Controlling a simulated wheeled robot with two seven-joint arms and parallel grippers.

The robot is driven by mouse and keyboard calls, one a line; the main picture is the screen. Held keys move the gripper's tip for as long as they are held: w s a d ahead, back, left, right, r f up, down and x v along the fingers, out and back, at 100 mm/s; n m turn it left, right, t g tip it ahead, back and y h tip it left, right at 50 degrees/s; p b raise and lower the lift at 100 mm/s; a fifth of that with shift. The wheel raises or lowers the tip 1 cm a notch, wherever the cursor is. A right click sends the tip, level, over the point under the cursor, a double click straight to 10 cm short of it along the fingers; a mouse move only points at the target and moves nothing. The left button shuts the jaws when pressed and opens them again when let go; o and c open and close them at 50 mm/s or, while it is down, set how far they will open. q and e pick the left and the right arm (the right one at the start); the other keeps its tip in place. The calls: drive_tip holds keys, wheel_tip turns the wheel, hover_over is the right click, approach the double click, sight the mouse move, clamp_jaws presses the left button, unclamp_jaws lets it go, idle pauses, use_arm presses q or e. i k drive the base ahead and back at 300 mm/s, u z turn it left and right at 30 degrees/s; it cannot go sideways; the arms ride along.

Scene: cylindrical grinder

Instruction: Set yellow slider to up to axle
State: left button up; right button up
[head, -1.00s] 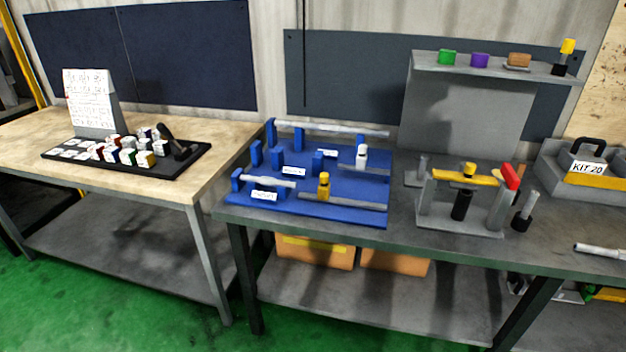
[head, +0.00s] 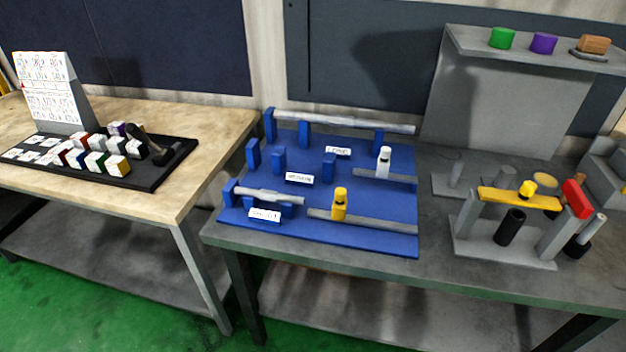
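The yellow slider (head: 339,204) stands upright on a grey rail (head: 378,222) at the front of the blue fixture board (head: 390,241). It sits left of the rail's middle. A grey stepped axle (head: 268,196) lies on blue supports to its left, with a small gap between the axle's right end and the slider. A white slider (head: 384,162) stands on another grey rail further back. A long grey shaft (head: 345,122) lies across blue posts at the back. Neither of my grippers is in view.
Right of the board stands a grey fixture with a yellow bar (head: 520,199) and a red block (head: 577,198). A shelf (head: 470,42) holds green, purple and brown pieces. The left wooden table holds a black tray (head: 150,183) of coloured blocks. The bench's front strip is clear.

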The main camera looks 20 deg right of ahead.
sight(339, 209)
drive_tip(key=z, duration=0.4)
drive_tip(key=i, duration=0.9)
drive_tip(key=z, duration=0.7)
drive_tip(key=k, duration=1.3)
drive_tip(key=u, duration=0.6)
drive_tip(key=i, duration=1.35)
drive_tip(key=z, duration=0.65)
